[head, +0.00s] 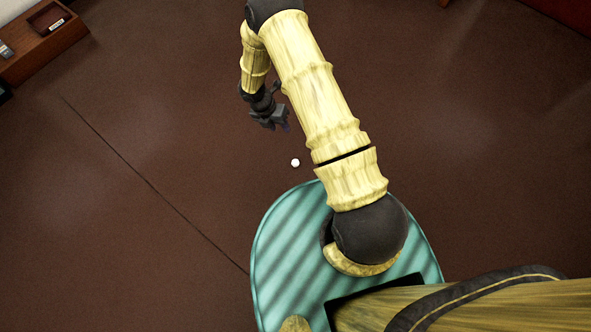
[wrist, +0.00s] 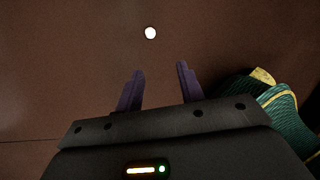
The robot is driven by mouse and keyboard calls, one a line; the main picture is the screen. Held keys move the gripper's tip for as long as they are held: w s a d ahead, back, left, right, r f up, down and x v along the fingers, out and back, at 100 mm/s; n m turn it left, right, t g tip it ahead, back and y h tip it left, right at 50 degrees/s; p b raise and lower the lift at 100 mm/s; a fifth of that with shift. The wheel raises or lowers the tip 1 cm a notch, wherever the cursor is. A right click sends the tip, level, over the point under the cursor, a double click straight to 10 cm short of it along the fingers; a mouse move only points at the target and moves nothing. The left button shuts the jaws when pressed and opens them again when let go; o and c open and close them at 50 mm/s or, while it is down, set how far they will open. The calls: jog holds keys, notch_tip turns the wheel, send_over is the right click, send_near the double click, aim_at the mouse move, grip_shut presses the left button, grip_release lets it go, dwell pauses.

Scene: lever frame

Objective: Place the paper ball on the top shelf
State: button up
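The paper ball (head: 295,162) is small, white and round, and lies on the brown floor just beyond my teal base in the head view. It also shows near the top centre of the wrist view (wrist: 150,33). My gripper (head: 284,126) is above and a little left of the ball in the head view, apart from it. In the wrist view my gripper (wrist: 160,74) has its two purple fingers spread, with nothing between them. The ball is ahead of the fingertips. No top shelf can be clearly made out in either view.
A reddish-brown piece (head: 572,12) shows at the upper right corner. The floor around the ball is clear. A thin dark line crosses the floor at left.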

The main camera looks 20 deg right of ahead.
notch_tip(320, 180, down, 12)
jog(key=n+b, duration=0.3)
jog(key=shift+s+a+r+n+h+b, duration=0.2)
jog(key=shift+a+n+h+b, duration=0.1)
jog(key=shift+a+n, duration=0.15)
jog(key=b, duration=0.7)
send_over(294, 162)
jog(key=a, duration=0.2)
notch_tip(294, 162, down, 12)
jog(key=shift+s+d+r, duration=0.1)
jog(key=shift+r, duration=0.15)
jog(key=b+x, duration=0.4)
jog(key=x, duration=0.1)
jog(key=shift+w+f, duration=0.15)
jog(key=shift+w, duration=0.05)
